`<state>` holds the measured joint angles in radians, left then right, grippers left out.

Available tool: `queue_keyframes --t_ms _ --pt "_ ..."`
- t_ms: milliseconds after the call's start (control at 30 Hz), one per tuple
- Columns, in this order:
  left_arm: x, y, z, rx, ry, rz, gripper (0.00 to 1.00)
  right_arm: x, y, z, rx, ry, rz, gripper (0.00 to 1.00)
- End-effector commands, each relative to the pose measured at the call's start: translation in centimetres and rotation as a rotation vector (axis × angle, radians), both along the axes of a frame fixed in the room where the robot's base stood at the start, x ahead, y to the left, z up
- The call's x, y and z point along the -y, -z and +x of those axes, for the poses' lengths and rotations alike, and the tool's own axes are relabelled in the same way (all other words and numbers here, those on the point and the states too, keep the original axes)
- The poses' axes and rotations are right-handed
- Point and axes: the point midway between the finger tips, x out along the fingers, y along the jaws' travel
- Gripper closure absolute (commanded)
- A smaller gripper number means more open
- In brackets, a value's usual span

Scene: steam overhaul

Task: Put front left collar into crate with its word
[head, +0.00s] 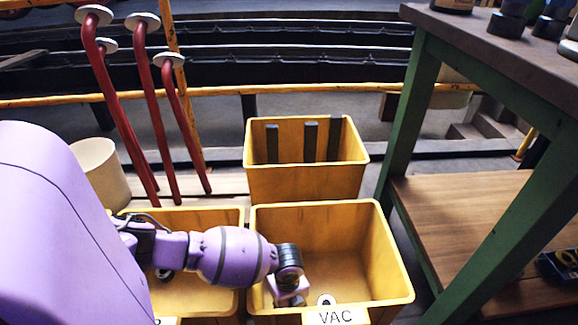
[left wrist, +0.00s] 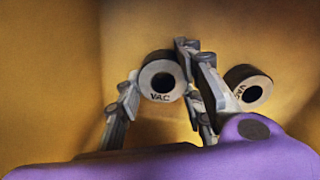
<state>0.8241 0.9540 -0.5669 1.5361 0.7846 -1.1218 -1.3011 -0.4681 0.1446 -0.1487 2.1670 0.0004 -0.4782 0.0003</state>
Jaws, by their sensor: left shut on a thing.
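In the left wrist view my left gripper (left wrist: 159,70) is shut on a grey collar (left wrist: 162,92) with a dark bore and the word VAC on its face. A second similar collar (left wrist: 249,82), also lettered, is just right of the right finger, against the yellow crate wall. In the head view my left gripper (head: 290,296) reaches down inside the front right yellow crate (head: 393,250), which bears a VAC label (head: 335,316). A pale ring (head: 326,299) with a dark hole shows in this crate beside the gripper. My right gripper is not in view.
A second yellow crate (head: 190,216) stands left, partly hidden by my arm, with a dark item inside. A third crate (head: 305,182) behind has dark upright strips. Red levers (head: 150,110) and a pale bucket (head: 100,168) stand left; a green-legged bench (head: 412,110) stands right.

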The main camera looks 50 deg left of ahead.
Motion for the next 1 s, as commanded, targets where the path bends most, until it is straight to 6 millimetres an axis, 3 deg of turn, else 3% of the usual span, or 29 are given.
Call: queue_keyframes --t_ms 400,433,533,867,1000 --pt "0.0 0.7 0.1 0.001 -0.001 0.001 1.00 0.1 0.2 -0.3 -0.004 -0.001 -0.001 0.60" --pt "0.0 0.7 0.0 0.000 -0.001 0.001 0.61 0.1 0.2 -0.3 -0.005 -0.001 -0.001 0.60" --pt "0.0 0.6 0.0 0.000 -0.001 0.000 0.48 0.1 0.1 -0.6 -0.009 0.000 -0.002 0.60" --pt "0.0 0.5 0.0 0.000 -0.001 0.000 0.46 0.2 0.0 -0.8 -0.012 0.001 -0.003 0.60" --pt "0.0 -0.9 0.1 0.002 0.000 0.000 0.46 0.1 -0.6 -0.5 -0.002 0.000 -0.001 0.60"
